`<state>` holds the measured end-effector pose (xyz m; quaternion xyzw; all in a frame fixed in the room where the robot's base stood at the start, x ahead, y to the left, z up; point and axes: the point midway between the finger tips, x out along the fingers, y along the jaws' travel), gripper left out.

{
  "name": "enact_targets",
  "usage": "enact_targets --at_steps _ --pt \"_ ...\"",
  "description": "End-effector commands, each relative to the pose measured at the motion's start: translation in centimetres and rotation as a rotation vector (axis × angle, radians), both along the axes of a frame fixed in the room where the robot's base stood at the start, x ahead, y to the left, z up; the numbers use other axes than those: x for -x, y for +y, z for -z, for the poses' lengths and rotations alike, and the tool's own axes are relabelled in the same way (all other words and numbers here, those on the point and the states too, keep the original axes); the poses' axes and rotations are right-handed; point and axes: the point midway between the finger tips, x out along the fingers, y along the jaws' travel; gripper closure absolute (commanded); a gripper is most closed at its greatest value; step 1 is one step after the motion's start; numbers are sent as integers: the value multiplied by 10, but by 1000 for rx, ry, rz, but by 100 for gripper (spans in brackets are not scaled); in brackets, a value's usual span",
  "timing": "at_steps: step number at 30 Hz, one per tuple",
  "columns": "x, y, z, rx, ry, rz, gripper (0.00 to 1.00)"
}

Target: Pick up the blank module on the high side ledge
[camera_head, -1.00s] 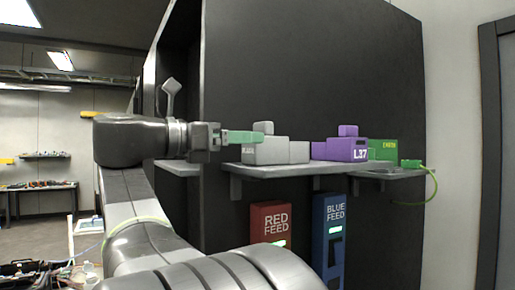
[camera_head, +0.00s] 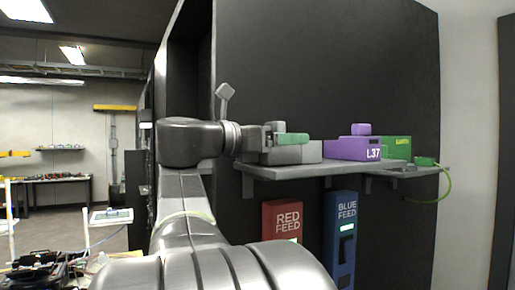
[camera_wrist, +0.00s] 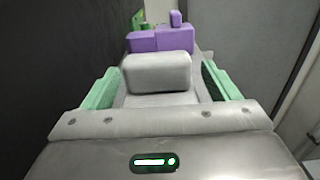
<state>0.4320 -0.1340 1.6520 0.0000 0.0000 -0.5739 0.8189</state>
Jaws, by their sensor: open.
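The grey blank module (camera_head: 309,152) sits on the high side ledge (camera_head: 275,174), partly hidden behind my gripper in the head view. In the wrist view its raised grey block (camera_wrist: 157,72) lies between my two green fingers, with its lower body nearer the camera. My gripper (camera_head: 290,139) is open, with one finger on each side of the block; it also shows in the wrist view (camera_wrist: 160,86). A gap shows beside the block on both sides. I cannot tell how far down the fingers reach.
A purple module marked L37 (camera_head: 352,149) stands right of the grey one, then a green module (camera_head: 397,147) and a green plug (camera_head: 424,161) with a cable. Red feed (camera_head: 282,219) and blue feed (camera_head: 341,235) boxes hang below the ledge. A dark panel (camera_head: 330,70) stands behind.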

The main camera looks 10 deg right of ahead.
Motion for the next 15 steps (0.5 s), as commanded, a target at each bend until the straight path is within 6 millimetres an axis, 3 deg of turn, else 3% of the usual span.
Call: enact_targets --at_steps 4,11,15 --pt "0 0 0 0 0 0 22" --pt "0 0 0 0 0 0 67" --pt "0 0 0 0 0 0 69"
